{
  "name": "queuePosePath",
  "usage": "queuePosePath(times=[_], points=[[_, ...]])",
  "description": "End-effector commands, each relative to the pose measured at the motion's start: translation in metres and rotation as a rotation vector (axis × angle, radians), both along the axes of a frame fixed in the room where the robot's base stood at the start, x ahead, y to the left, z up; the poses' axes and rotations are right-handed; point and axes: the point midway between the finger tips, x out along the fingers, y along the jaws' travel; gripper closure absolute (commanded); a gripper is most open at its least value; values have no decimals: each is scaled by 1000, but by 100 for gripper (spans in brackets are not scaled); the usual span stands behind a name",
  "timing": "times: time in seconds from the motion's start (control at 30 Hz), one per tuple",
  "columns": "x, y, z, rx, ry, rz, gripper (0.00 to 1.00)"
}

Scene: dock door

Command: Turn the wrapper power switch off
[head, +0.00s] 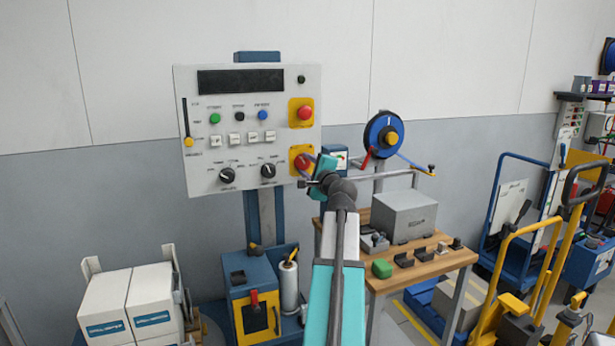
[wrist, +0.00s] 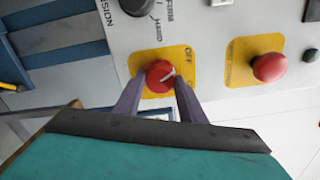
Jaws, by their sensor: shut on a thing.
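The wrapper control panel (head: 240,105) is a light grey board on a blue post, in the head view. Its power switch is a red rotary knob on a yellow plate at the lower right, partly behind my gripper (head: 311,176) in the head view. The pointer lies at a slant, not clearly lined up with the OFF label.
A red mushroom button (head: 305,113) on its own yellow plate sits above the switch. Black dials (head: 268,171) are to its left. A wooden bench (head: 430,268) with a grey box (head: 404,215) stands to the right. White boxes (head: 130,300) stand at lower left.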

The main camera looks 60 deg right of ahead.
Motion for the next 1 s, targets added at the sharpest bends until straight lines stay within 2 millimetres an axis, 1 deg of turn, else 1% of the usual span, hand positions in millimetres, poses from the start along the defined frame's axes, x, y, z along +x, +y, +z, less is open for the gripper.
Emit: queuePosePath(times=[0.03,0.2,0.4,0.63,1.0], points=[[-1,-2,-4,-34,21,-4,86],[-1,-2,-2,-134,96,-4,86],[-1,-2,-1,-212,156,-4,86],[-1,-1,1,-249,183,-3,86],[-1,-1,1,-253,186,-3,86]])
